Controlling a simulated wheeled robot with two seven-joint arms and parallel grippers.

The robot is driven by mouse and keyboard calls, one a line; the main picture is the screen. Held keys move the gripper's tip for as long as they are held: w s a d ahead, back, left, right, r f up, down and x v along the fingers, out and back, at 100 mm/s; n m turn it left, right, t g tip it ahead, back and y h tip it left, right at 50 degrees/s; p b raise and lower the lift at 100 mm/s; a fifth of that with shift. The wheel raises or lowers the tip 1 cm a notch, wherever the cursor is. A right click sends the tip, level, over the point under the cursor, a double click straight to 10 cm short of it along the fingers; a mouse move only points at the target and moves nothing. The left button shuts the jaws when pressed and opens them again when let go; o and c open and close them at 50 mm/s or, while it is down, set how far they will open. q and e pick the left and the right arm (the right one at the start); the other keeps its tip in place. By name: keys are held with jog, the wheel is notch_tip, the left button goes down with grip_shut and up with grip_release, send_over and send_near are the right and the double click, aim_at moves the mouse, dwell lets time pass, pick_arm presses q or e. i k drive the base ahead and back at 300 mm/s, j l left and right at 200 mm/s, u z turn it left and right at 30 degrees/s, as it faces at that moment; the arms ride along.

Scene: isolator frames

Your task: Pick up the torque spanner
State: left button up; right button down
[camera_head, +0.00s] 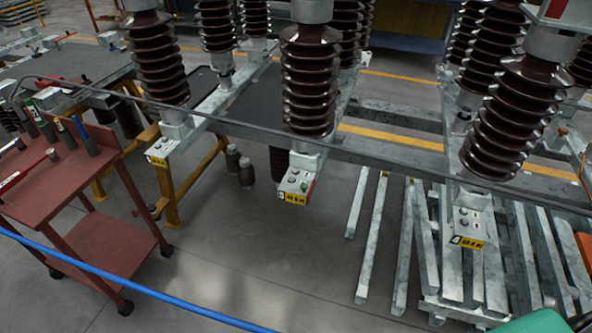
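A red tool cart (75,188) stands at the left. A long thin tool (28,169) with a red part and a pale rounded end lies across its top and runs out of the left edge. It may be the torque spanner, but I cannot tell for sure. Several upright tools or bottles with dark bodies, one with a green top (32,107) and one with a blue part (79,127), stand at the back of the cart. Neither of my grippers is in view.
Brown ribbed insulators (309,85) stand on metal frames across the middle and right. A blue bar or cable (130,285) crosses the lower left, in front of the cart. Steel beams (420,250) lie at the lower right. The grey floor (250,260) between is clear.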

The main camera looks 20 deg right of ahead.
aim_at(51, 153)
jog(key=i+j, duration=0.15)
jog(key=j, duration=0.2)
jog(key=i+j, duration=0.15)
jog(key=j, duration=0.2)
jog(key=i+j+z, duration=0.1)
jog(key=j, duration=0.25)
jog(key=i+j, duration=0.2)
jog(key=j, duration=0.2)
jog(key=i+j, duration=0.15)
jog(key=j, duration=0.2)
jog(key=i+j+z, duration=0.1)
jog(key=j, duration=0.25)
jog(key=i+j, duration=0.15)
jog(key=j, duration=0.25)
